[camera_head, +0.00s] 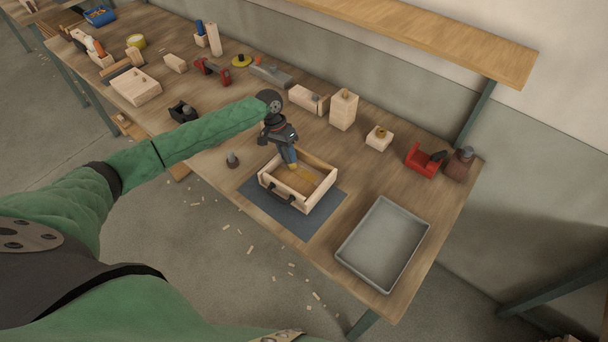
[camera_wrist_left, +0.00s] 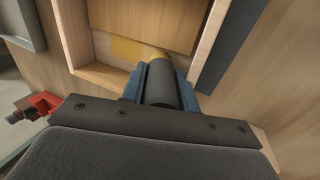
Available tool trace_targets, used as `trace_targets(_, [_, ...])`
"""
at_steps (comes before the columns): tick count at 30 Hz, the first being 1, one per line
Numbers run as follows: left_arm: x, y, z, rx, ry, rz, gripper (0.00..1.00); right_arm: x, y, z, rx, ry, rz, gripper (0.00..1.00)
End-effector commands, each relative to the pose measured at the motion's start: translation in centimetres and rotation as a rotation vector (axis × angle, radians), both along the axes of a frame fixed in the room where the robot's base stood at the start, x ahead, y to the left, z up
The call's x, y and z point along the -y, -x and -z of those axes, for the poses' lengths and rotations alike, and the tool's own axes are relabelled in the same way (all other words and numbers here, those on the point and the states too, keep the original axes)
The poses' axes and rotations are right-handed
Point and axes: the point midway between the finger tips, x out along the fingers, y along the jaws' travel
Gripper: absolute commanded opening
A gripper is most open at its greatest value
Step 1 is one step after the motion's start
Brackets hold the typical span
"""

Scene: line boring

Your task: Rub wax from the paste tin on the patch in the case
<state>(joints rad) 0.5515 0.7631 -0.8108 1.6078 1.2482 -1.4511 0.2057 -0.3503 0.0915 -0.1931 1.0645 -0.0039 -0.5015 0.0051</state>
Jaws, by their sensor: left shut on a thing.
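The case (camera_head: 318,195) is an open, shallow wooden box with a dark handle on its front side, resting on a dark mat (camera_head: 262,208). A yellow patch (camera_wrist_left: 128,48) shows on its floor in the left wrist view. My left gripper (camera_head: 290,160) reaches down into the case. It is shut on a dark grey cylinder (camera_wrist_left: 161,82), held between blue finger pads over the patch's edge. I cannot tell whether its lower end touches the floor. My right gripper is not in view.
A grey tray (camera_head: 352,250) stands at the table's right end. Wooden blocks (camera_head: 344,109) line the back. A small dark knobbed thing (camera_head: 232,160) stands left of the case.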

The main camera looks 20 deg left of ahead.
Motion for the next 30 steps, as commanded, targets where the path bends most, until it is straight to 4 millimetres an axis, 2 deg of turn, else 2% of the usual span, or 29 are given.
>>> trace_targets(16, [-0.2, -0.1, 0.0, 0.001, -0.001, 0.0, 0.03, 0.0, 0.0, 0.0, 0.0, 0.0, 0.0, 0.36])
trace_targets(30, [2.9, 0.9, 0.0, 0.001, 0.0, 0.001, 0.03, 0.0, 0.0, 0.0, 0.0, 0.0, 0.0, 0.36])
